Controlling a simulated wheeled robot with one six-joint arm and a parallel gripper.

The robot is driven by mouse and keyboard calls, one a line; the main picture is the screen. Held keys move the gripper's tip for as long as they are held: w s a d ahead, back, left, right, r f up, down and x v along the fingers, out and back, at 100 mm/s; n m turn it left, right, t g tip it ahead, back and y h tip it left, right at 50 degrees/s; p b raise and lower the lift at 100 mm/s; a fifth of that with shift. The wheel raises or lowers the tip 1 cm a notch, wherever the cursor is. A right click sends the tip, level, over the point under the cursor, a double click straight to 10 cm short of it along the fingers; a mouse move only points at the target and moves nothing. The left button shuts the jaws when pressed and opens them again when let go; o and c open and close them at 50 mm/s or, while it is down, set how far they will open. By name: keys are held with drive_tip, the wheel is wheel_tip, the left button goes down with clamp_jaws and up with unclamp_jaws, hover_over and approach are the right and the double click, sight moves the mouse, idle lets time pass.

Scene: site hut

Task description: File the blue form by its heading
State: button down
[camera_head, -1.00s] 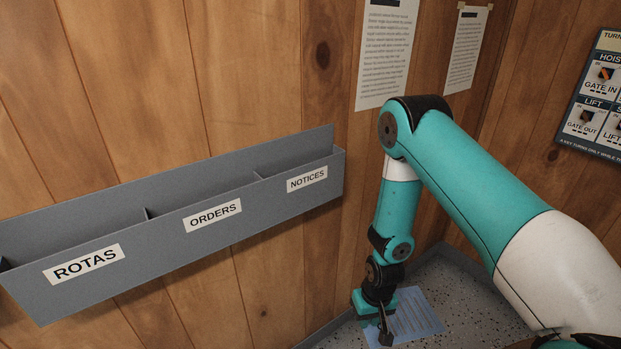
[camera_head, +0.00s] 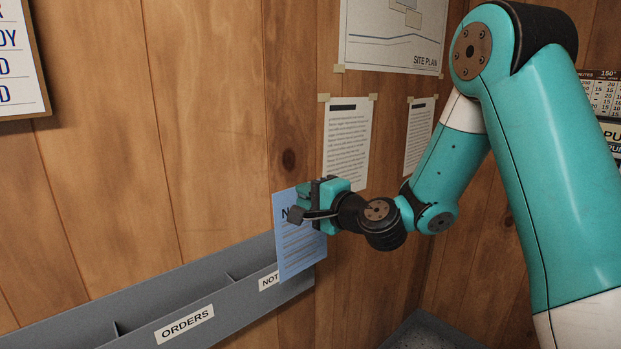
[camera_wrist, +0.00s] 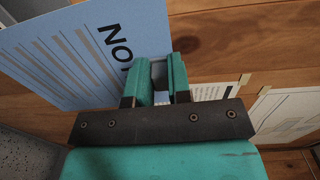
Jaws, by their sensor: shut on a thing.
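The blue form (camera_head: 297,254) hangs upright in my gripper (camera_head: 300,212), which is shut on its upper edge. Its heading is partly covered by the gripper; an "N" shows in the head view and "NO" with part of more letters in the wrist view (camera_wrist: 95,50). The grey wall rack (camera_head: 225,312) has labelled pockets. The form is in front of or over its right end and hides part of the label beginning "NOT" (camera_head: 268,281). The ORDERS label (camera_head: 185,324) shows fully. I cannot tell whether the form's lower edge is inside the pocket. My gripper also shows in the wrist view (camera_wrist: 160,75).
Taped papers (camera_head: 347,142) hang on the wooden wall behind my arm, with a site plan (camera_head: 395,35) above. A board (camera_head: 15,60) hangs at upper left. The wall above the rack's left part is clear.

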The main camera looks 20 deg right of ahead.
drive_tip(key=w+a+r+p, duration=0.1)
drive_tip(key=w+a+p, duration=0.1)
drive_tip(key=w+p, duration=0.5)
drive_tip(key=shift+w+r+t, duration=0.3)
drive_tip(key=shift+r, duration=0.05)
idle(0.4)
drive_tip(key=shift+w+a+p, duration=0.25)
drive_tip(key=shift+w+p, duration=0.2)
drive_tip(key=shift+p, duration=0.2)
drive_tip(key=shift+f, duration=0.1)
idle(0.8)
drive_tip(key=shift+f+b, duration=1.45)
drive_tip(key=shift+b, duration=0.35)
drive_tip(key=shift+f+b, duration=1.55)
